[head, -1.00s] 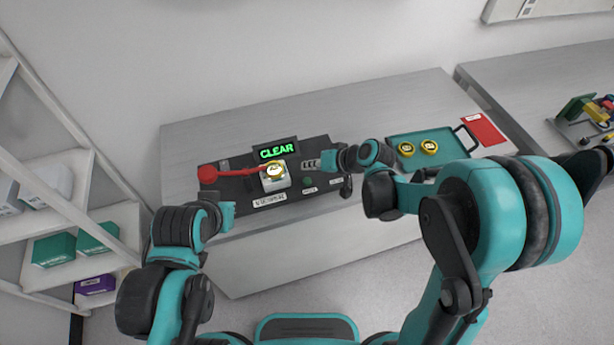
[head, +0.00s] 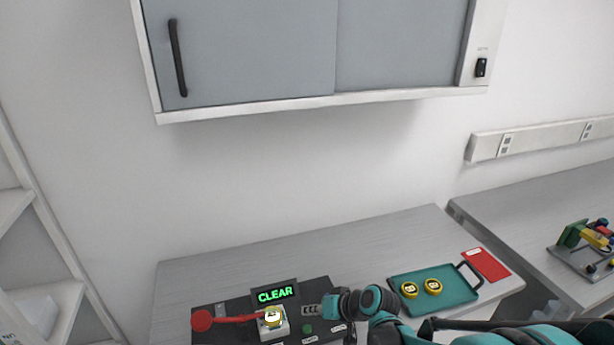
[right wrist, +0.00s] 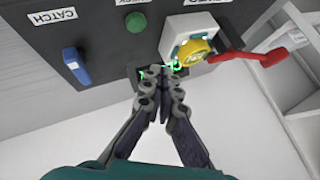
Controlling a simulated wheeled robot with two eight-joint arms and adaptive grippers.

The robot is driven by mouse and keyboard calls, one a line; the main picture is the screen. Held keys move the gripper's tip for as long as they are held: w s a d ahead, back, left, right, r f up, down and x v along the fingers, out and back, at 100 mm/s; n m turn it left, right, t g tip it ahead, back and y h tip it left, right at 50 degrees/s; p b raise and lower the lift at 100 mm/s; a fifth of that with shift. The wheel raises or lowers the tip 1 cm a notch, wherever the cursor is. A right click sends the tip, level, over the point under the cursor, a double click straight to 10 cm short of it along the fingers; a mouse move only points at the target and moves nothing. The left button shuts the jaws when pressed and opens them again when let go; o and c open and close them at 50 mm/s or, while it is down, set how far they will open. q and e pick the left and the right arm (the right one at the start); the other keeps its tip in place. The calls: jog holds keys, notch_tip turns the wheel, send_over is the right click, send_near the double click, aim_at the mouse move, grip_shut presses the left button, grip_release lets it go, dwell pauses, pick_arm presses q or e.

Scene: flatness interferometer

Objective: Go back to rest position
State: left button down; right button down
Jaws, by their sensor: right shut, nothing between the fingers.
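My right gripper (head: 310,310) is over the right part of the dark instrument panel (head: 318,287), just right of the lit CLEAR display (head: 275,296). In the right wrist view its two fingers (right wrist: 163,80) are together with nothing between them. A yellow-rimmed round piece (head: 273,317) sits on the pale block (right wrist: 178,25) on the panel, with the red lever (head: 203,321) at its left. The wrist view also shows a green button (right wrist: 135,22) and a blue catch (right wrist: 76,66). My left gripper is outside the head view.
A teal tray (head: 464,292) with two yellow-rimmed pieces (head: 422,288) stands on the bench right of my gripper. A grey wall cabinet (head: 250,50) hangs above. White shelves (head: 50,300) stand at the left.

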jog(key=s+d+r+m+t+h+b, duration=0.1)
jog(key=s+d+h+b, duration=0.6)
jog(key=s+d, duration=1)
jog(key=shift+s+m+t, duration=0.3)
jog(key=shift+s+m, duration=0.1)
jog(key=shift+s, duration=0.4)
jog(key=shift+r, duration=0.1)
